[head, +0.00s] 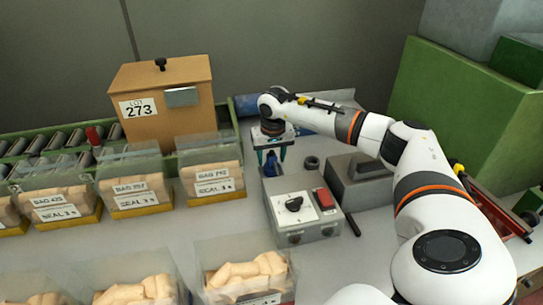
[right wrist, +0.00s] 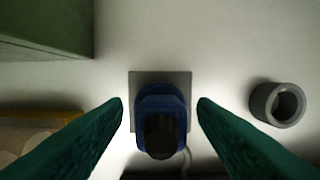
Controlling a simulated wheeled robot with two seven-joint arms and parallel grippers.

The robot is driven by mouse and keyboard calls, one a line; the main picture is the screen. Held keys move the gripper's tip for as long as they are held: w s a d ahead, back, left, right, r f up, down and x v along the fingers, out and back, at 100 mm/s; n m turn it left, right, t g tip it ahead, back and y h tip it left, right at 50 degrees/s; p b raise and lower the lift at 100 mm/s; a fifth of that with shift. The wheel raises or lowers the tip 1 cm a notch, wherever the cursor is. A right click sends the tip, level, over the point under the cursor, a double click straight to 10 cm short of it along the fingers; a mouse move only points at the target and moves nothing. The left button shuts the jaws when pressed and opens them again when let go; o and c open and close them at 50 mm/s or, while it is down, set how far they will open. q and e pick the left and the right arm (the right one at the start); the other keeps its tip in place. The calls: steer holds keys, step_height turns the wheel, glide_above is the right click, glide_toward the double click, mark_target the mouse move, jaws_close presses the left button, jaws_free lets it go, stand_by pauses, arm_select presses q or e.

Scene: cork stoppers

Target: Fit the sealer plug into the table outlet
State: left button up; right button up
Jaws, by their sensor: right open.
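My right gripper (head: 272,152) points down at the back of the table, behind the grey control box, and is open. In the right wrist view its green fingers (right wrist: 160,112) stand either side of the blue plug (right wrist: 160,98), with a gap on both sides. The plug has a dark round end and a thin pale cord beside it. It shows over a grey square plate (right wrist: 181,77), which looks like the table outlet; I cannot tell whether it is seated. In the head view the plug (head: 269,169) shows below the fingers. My left gripper is out of view.
A control box (head: 308,234) with a dial and red switch stands in front of the plug. A grey ring (head: 312,162), also in the right wrist view (right wrist: 280,104), lies to the right. Bagged cork bins (head: 212,181) stand left. A wooden box (head: 165,100) is behind.

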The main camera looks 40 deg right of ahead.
step_height(320, 180, up, 12)
steer(key=s, duration=0.1)
steer(key=shift+s+a, duration=0.3)
steer(key=shift+a, duration=0.15)
stand_by(0.4)
